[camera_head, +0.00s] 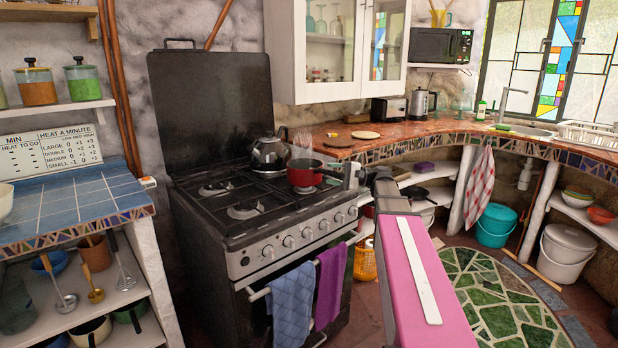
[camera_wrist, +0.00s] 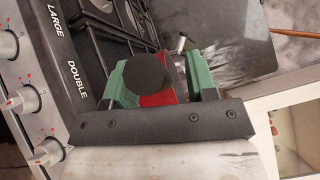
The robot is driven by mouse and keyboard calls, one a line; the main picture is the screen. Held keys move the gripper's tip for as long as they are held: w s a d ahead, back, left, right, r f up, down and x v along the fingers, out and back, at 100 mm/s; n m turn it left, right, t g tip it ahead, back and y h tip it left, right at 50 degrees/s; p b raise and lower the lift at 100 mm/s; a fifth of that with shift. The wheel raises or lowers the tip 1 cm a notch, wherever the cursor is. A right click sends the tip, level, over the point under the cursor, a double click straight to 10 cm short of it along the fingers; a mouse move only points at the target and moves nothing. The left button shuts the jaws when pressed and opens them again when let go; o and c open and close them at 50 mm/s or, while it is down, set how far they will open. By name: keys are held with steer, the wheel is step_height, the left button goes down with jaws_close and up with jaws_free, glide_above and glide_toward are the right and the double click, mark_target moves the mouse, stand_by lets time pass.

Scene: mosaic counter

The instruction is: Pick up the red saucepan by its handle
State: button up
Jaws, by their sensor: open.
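In the wrist view my gripper (camera_wrist: 160,78) is open, with a green finger on each side. The round black end of the handle (camera_wrist: 150,71) shows between the fingers, closer to the left one and overlapping it in the picture. A red part of the saucepan (camera_wrist: 159,99) shows just below. Most of the pan is hidden in that view, and I cannot tell whether a finger touches the handle.
A metal kettle (camera_head: 269,153) stands on the burner behind and left of the pan. The stove (camera_head: 262,222) has knobs along its front and blue and purple towels below. The mosaic counter (camera_head: 400,135) curves right from the stove.

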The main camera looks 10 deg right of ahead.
jaws_close()
stand_by(1.3)
